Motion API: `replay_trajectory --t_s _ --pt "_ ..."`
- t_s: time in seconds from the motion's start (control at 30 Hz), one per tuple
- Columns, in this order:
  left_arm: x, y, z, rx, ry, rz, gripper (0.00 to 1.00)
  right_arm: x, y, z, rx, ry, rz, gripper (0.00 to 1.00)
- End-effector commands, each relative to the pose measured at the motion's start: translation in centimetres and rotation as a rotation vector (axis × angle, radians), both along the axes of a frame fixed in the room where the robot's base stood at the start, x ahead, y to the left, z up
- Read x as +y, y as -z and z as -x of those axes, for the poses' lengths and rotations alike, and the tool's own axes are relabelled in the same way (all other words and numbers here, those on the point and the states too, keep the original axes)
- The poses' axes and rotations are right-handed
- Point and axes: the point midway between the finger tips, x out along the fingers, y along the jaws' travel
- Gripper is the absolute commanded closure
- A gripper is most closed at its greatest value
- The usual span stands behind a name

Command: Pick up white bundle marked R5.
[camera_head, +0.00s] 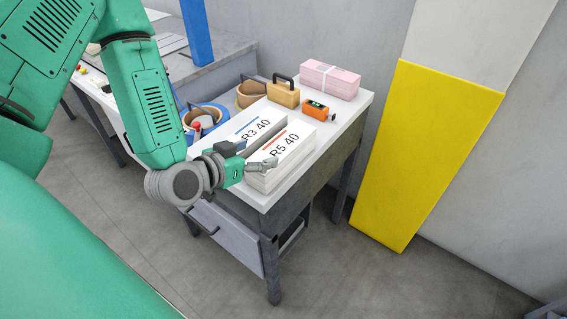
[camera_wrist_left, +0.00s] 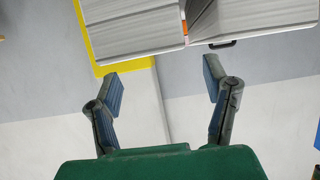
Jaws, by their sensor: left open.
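The white bundle marked R5 40 (camera_head: 290,148), with a red stripe, lies at the near end of the white-topped table. The white bundle marked R3 40 (camera_head: 252,136), with a blue stripe, lies just left of it. My left gripper (camera_head: 263,166) is open at the near end of the R5 bundle, overlapping it in the picture; contact cannot be told. In the left wrist view, the open fingers (camera_wrist_left: 163,82) have nothing between them. Two layered bundles show above them, one at left (camera_wrist_left: 130,28) and one at right (camera_wrist_left: 262,18); their labels are not readable there. My right gripper is not in view.
Behind the bundles are an orange device (camera_head: 319,110), a yellow case with dark handle (camera_head: 284,95) and a pink bundle (camera_head: 330,79). Tape rolls (camera_head: 250,93) sit at the table's left. A yellow wall panel (camera_head: 425,150) stands right of the table.

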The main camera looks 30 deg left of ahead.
Motion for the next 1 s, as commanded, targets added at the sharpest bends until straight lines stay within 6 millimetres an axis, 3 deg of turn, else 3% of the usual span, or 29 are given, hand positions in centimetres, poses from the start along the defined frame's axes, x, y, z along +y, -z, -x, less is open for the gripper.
replay_trajectory --t_s 0.6,0.9,0.93,1.0 --pt "-1.5 2.3 -6.7 0.001 0.002 -0.007 0.31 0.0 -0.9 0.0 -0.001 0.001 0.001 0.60" --pt "-1.5 2.6 -7.2 0.002 0.001 -0.006 0.31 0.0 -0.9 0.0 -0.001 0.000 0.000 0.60" --pt "-1.5 2.6 -7.2 0.002 0.000 -0.006 0.37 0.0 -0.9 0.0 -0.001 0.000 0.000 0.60" --pt "-1.5 2.6 -7.2 0.002 0.000 -0.006 0.62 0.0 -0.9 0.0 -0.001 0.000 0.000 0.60"
